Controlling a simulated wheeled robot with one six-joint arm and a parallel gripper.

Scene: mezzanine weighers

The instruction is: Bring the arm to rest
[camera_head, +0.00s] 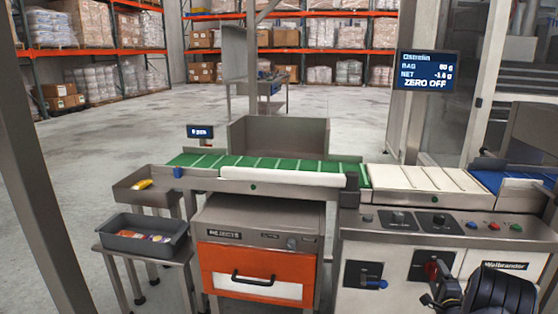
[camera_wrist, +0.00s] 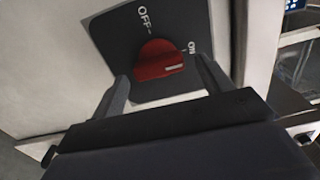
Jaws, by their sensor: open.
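My gripper (camera_wrist: 162,72) is open in front of a red rotary switch (camera_wrist: 158,58) on a dark plate (camera_wrist: 115,35) marked OFF and ON. Its fingers stand on either side of the red knob, with a gap visible on each side. The knob's white mark points right, roughly towards ON. In the head view my gripper (camera_head: 438,288) is at the lower right, close to the cabinet front. The red switch (camera_head: 431,268) shows there just above it. Nothing is held. The rest of my arm is mostly out of the picture.
The weigher cabinet (camera_head: 385,262) has a control ledge with buttons (camera_head: 493,226) above the switch. A display (camera_head: 428,70) reads ZERO OFF. A green belt (camera_head: 250,166) and an orange-fronted unit (camera_head: 255,262) are left of it. A grey bin (camera_head: 125,243) stands farther left. Open floor lies behind.

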